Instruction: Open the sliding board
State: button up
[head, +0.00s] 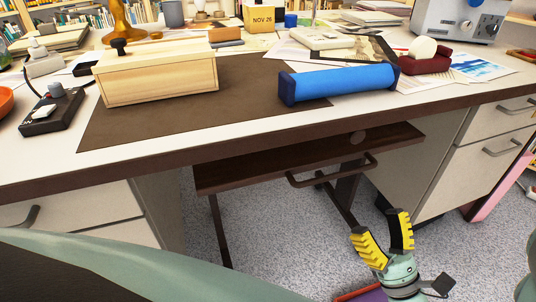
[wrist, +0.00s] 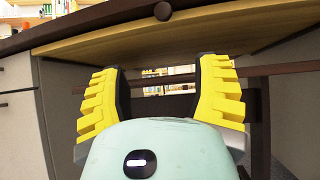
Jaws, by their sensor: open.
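The sliding board (head: 250,170) is a dark brown shelf under the desk top in the head view, partly showing below the desk's front edge. A curved dark bar handle (head: 334,178) is on its front. My gripper (head: 378,224) is below and to the right of the handle, apart from it, with yellow ridged fingers spread and nothing between them. In the wrist view my gripper (wrist: 163,75) is open beneath a light wood underside. A dark round knob (wrist: 163,11) shows above it there. I cannot tell how far the board is pulled out.
The desk (head: 55,185) holds a wooden box (head: 160,80), a blue roll (head: 340,83) and several small items. Drawer cabinets stand left (head: 80,215) and right (head: 490,150). Dark legs (head: 220,232) stand under the board. Speckled floor (head: 270,245) lies open below.

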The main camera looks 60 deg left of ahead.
jog(key=t, duration=0.1)
jog(key=y+p, duration=0.1)
jog(key=p, duration=0.5)
send_near(358, 141)
jog(key=x, duration=0.3)
jog(key=shift+m, duration=0.3)
jog(key=shift+p+x, duration=0.8)
jog(key=shift+x, duration=2.65)
grip_shut()
